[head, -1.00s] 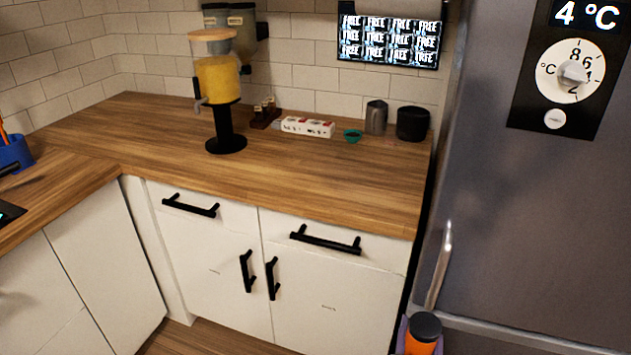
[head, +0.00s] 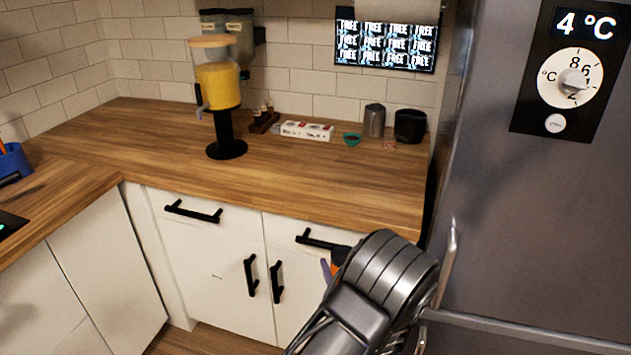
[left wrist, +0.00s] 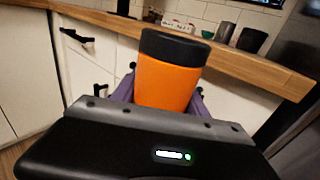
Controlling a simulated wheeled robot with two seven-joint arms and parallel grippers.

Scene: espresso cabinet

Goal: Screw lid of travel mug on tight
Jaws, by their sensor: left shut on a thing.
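The travel mug (left wrist: 166,84) has an orange body and shows upright, slightly tilted, in the left wrist view. Its black lid (left wrist: 175,47) sits on top of it; I cannot tell how tight it is. My left gripper (left wrist: 162,97) is shut on the mug's body, with a purple finger on each side. In the head view my left arm hides most of the mug; only a bit of orange and a purple fingertip (head: 326,270) show beside the wrist. My right gripper is not in view.
The wooden counter (head: 300,185) lies behind the mug, above white cabinets with black handles. A juice dispenser (head: 218,90), a white box (head: 306,131), a metal container (head: 374,120) and a black cup (head: 410,126) stand on it. The fridge (head: 530,220) is close on the right.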

